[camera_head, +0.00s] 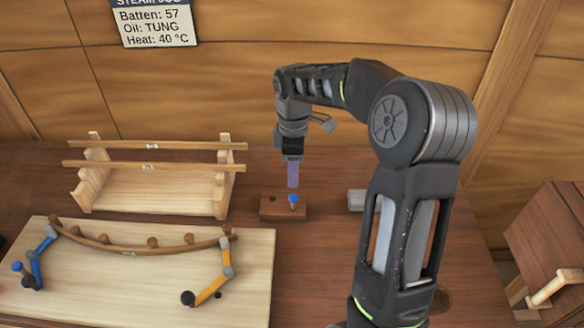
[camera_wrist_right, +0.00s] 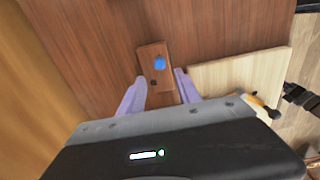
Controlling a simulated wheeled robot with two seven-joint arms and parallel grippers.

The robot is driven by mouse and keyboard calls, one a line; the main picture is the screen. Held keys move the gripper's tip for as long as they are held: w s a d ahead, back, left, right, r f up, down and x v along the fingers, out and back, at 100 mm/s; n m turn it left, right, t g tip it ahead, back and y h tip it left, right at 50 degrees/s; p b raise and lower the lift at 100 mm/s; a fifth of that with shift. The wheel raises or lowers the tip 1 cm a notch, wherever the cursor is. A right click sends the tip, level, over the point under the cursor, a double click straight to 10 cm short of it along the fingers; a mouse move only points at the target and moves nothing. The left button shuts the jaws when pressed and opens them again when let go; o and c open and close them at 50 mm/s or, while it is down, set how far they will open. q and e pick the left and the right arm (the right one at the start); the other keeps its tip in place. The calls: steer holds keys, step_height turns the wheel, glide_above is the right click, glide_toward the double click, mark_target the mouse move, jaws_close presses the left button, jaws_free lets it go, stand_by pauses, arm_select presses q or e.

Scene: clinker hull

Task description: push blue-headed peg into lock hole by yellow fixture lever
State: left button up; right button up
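The blue-headed peg (camera_head: 293,198) stands upright in a small brown block (camera_head: 270,209). My right gripper (camera_head: 293,186) points down just above the peg's head. In the right wrist view, the gripper's two pale purple fingers (camera_wrist_right: 160,76) are spread apart, with the blue head (camera_wrist_right: 159,63) seen beyond their tips and nothing held. The yellow fixture lever (camera_head: 212,289) lies on the pale board, with a black knob (camera_head: 187,298) at its lower end. A small dark spot beside it looks like the lock hole (camera_head: 218,295). My left gripper is out of view.
The pale board (camera_head: 120,285) carries a curved batten (camera_head: 130,247) and a blue lever (camera_head: 37,268) with another blue-headed peg (camera_head: 17,267) near it. A wooden rack (camera_head: 150,190) stands behind. A grey block (camera_head: 355,200) is right of the peg block.

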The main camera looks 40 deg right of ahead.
mark_target(293, 197)
steer(key=shift+f, duration=0.75)
step_height(293, 197, down, 6)
steer(key=shift+f+b, duration=0.15)
steer(key=shift+b, duration=0.55)
steer(key=shift+f+b, duration=0.4)
steer(key=shift+f, duration=0.2)
jaws_close()
steer(key=shift+r, duration=0.15)
steer(key=shift+r+p, duration=1)
steer(key=shift+r, duration=1.4)
